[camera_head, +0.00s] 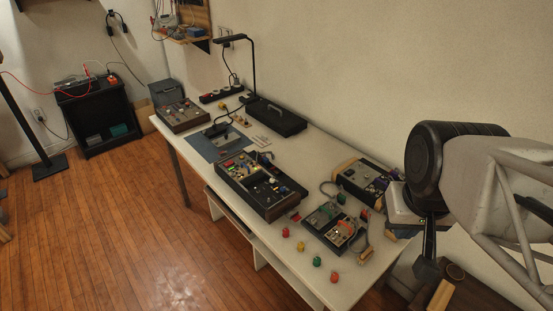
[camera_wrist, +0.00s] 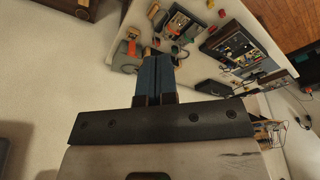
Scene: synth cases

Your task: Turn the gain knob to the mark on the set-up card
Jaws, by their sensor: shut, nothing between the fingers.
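Several control panels with knobs lie on the white table. A large dark panel (camera_head: 262,184) is at the middle, a smaller panel (camera_head: 333,225) is to its right, and another panel (camera_head: 368,178) stands behind that one. A wooden-sided panel (camera_head: 181,116) is at the far left end. Labels are too small to read, so I cannot tell which knob is the gain knob or pick out the set-up card. My gripper (camera_wrist: 154,58) is shut and empty in the wrist view, pointing toward the table with the panels (camera_wrist: 180,25) beyond its fingertips.
Loose coloured knobs (camera_head: 317,261) lie along the table's front right edge (camera_head: 290,277). A black case (camera_head: 276,117) and a desk lamp (camera_head: 252,68) stand at the back. Bare tabletop (camera_head: 330,155) lies between the case and the right-hand panels.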

